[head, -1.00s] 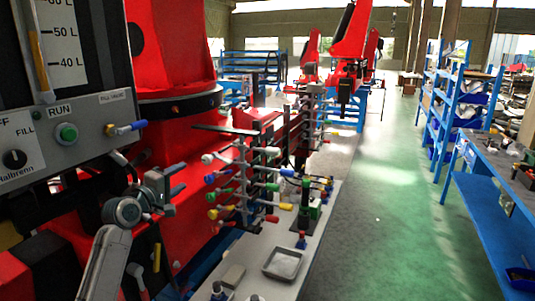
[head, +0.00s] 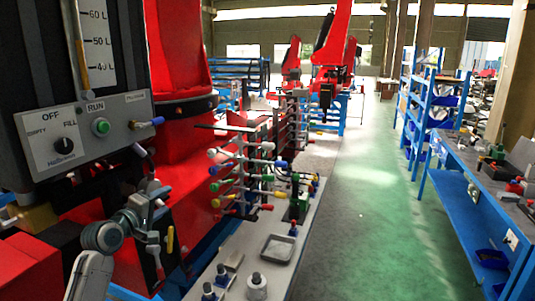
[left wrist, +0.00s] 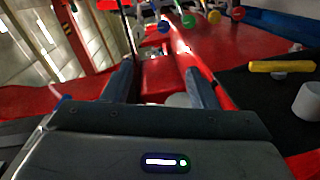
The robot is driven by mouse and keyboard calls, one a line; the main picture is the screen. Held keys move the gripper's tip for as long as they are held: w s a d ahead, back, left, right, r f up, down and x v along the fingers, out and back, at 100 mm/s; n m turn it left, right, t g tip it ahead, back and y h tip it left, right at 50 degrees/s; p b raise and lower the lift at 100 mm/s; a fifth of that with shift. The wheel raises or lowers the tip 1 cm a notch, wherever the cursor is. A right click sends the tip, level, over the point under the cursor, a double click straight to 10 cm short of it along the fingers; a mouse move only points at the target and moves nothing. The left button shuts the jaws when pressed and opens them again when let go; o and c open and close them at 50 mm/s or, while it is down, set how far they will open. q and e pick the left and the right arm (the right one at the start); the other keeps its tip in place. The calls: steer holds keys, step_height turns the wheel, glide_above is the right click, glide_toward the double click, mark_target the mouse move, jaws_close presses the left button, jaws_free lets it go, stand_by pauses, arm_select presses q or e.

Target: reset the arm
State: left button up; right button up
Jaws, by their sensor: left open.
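My left arm comes in from the bottom left of the head view. Its grey gripper (head: 158,192) hangs in front of the red machine base, below the grey control panel. In the left wrist view, the two fingers of the left gripper (left wrist: 161,88) stand well apart with nothing held between them. Beyond them are a red surface and several coloured knobs. My right gripper is in neither view.
The control panel (head: 75,145) has a green button and a blue-tipped lever. A rack of coloured levers (head: 240,175) stands right of my gripper. A metal tray (head: 278,248) lies on the grey bench. The green floor (head: 375,220) is open up to the blue workbench (head: 455,188).

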arm_select(q)
steer(key=s+d+f+m+g+y, duration=0.1)
steer(key=s+d+f+m+g, duration=0.15)
steer(key=s+f, duration=0.8)
steer(key=s+d+f+m+g+y, duration=0.2)
steer(key=s+f+m+g, duration=0.2)
steer(key=s+f, duration=0.65)
steer(key=s+a+f+m+g+y, duration=0.1)
steer(key=s+f+m+g+y, duration=0.3)
steer(key=s, duration=1)
steer(key=s+a+f+m+g, duration=0.15)
steer(key=s+f, duration=0.45)
steer(key=s, duration=0.8)
step_height(320, 180, down, 34)
steer(key=a+g+b, duration=0.2)
steer(key=a, duration=0.1)
steer(key=s+f+b, duration=0.1)
steer(key=s+f, duration=1.7)
steer(key=f, duration=0.1)
steer(key=shift+s+a+n+g, duration=0.3)
steer(key=shift+s+a+g, duration=0.05)
steer(key=shift+g, duration=0.05)
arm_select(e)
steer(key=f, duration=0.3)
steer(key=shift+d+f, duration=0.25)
